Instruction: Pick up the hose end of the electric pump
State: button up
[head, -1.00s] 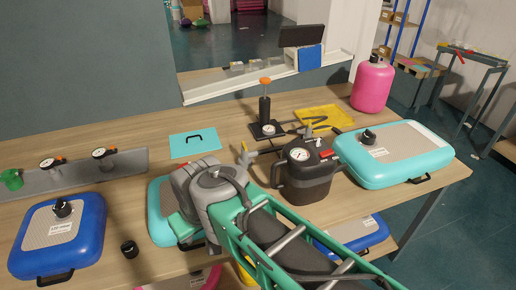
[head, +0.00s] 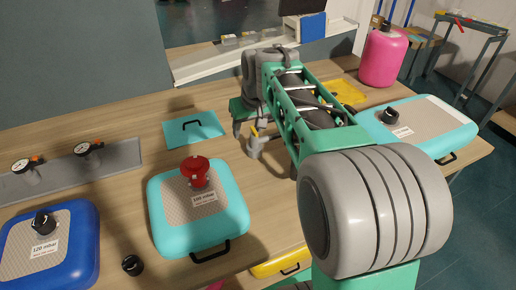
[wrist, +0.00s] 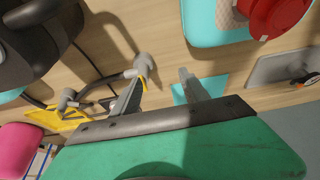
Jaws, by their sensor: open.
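The hose end (head: 255,149) of the electric pump is a grey angled nozzle standing just above the table in the head view. It also shows in the wrist view (wrist: 142,66), close to the tip of the left finger. My gripper (head: 246,130) is open, with its fingers close above and beside the hose end; whether they touch it I cannot tell. In the wrist view its two fingers (wrist: 163,80) are apart with nothing clearly between them. The dark pump body (wrist: 35,40) is at the upper left there; my arm hides it in the head view.
A turquoise cushion (head: 225,222) with a red valve piece (head: 195,171) lies in front. A blue cushion (head: 70,262) is at left, another turquoise one (head: 440,118) at right. A turquoise plate (head: 178,134) lies left of the gripper. A pink canister (head: 382,60) stands behind.

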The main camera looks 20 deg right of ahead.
jog(key=b, duration=0.1)
send_over(254, 130)
jog(key=s, duration=0.3)
notch_tip(254, 130, down, 4)
jog(key=x, duration=0.2)
jog(key=p+x, duration=0.1)
jog(key=x, duration=0.4)
jog(key=shift+w+r, duration=0.1)
jog(key=shift+w, duration=0.25)
grip_shut()
